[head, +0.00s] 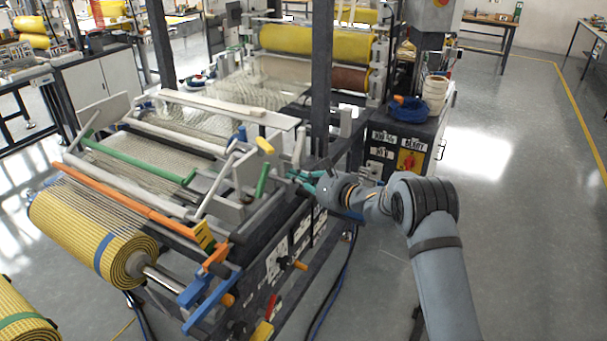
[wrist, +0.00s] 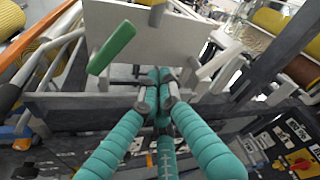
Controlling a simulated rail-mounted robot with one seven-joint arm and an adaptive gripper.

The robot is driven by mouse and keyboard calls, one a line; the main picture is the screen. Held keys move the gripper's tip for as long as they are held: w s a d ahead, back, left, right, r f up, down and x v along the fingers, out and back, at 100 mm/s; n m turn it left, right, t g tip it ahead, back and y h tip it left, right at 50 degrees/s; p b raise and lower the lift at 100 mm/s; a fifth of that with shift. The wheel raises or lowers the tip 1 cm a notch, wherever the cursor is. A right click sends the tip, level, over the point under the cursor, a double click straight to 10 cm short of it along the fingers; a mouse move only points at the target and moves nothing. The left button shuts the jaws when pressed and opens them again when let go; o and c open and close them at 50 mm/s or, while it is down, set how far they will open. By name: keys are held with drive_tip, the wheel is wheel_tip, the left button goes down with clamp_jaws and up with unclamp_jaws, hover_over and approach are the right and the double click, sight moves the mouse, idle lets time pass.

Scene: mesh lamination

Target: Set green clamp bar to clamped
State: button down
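The green clamp bar (head: 130,160) lies across the machine's left part in the head view, behind the orange bar. A separate short green handle (head: 262,180) stands upright at the machine's near right side. A green handle also shows in the wrist view (wrist: 112,47), tilted, left of my fingers. My gripper (head: 294,180), with teal fingers, is just right of the short handle and apart from it. In the wrist view its fingertips (wrist: 161,76) lie close together before a pale plate, with nothing clearly held. Whether they are shut is unclear.
An orange bar (head: 125,197) and a yellow mesh roll (head: 85,228) are at the near left. A yellow-tipped lever (head: 264,145) and dark posts (head: 320,80) stand near my gripper. A control box (head: 400,150) is behind my arm. Floor at right is clear.

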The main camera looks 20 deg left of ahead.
drive_tip(key=a+p, duration=0.1)
drive_tip(key=a+r+p, duration=0.1)
drive_tip(key=a, duration=0.1)
drive_tip(key=s+a+p, duration=0.1)
drive_tip(key=shift+a+r+p, duration=0.2)
drive_tip(key=shift+a+p, duration=0.1)
drive_tip(key=shift+p, duration=0.05)
drive_tip(key=shift+d+f+b, duration=0.1)
drive_tip(key=shift+f+b, duration=0.05)
drive_tip(key=shift+b, duration=0.5)
drive_tip(key=shift+b, duration=0.35)
drive_tip(key=shift+s+r+n+b, duration=0.15)
drive_tip(key=shift+r+n+b, duration=0.1)
drive_tip(key=shift+n+b, duration=0.2)
